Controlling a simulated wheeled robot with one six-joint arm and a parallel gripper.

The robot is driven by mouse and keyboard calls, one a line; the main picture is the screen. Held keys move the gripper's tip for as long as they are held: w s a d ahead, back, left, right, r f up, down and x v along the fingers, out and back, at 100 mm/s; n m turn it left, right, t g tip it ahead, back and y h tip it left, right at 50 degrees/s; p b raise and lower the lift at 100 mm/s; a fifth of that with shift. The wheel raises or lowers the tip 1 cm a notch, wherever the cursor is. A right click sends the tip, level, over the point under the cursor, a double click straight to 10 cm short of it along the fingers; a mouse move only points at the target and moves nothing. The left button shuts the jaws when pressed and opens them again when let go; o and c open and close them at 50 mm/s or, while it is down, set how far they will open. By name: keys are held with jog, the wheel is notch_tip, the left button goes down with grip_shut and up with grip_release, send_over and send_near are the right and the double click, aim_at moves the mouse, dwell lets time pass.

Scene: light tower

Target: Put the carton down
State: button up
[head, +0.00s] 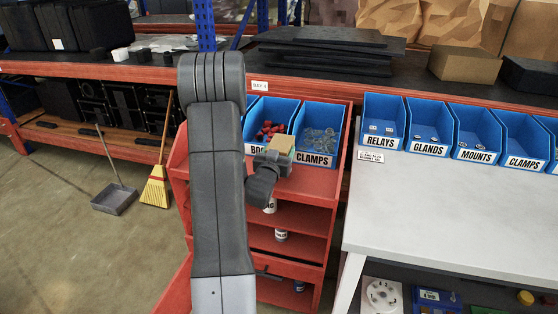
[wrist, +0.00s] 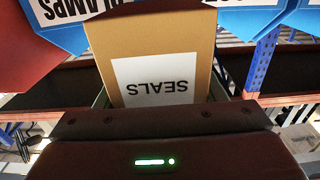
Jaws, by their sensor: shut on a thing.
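My gripper (head: 270,162) is shut on a small tan carton (head: 281,145). It is over the top shelf of the red cart (head: 310,181), in front of the blue CLAMPS bin (head: 319,130). In the wrist view the carton (wrist: 150,50) fills the upper middle, with a white label reading SEALS upside down. In the head view I cannot tell whether the carton touches the shelf. The fingers are mostly hidden in both views.
A second blue bin (head: 271,117) with red parts stands left of the CLAMPS bin on the cart. A pale table (head: 450,206) on the right has a row of labelled blue bins along its back. The cart's top is bare right of my gripper.

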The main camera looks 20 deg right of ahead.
jog(key=shift+f, duration=1.85)
jog(key=shift+f, duration=0.1)
jog(key=shift+f, duration=0.1)
jog(key=o, duration=1.2)
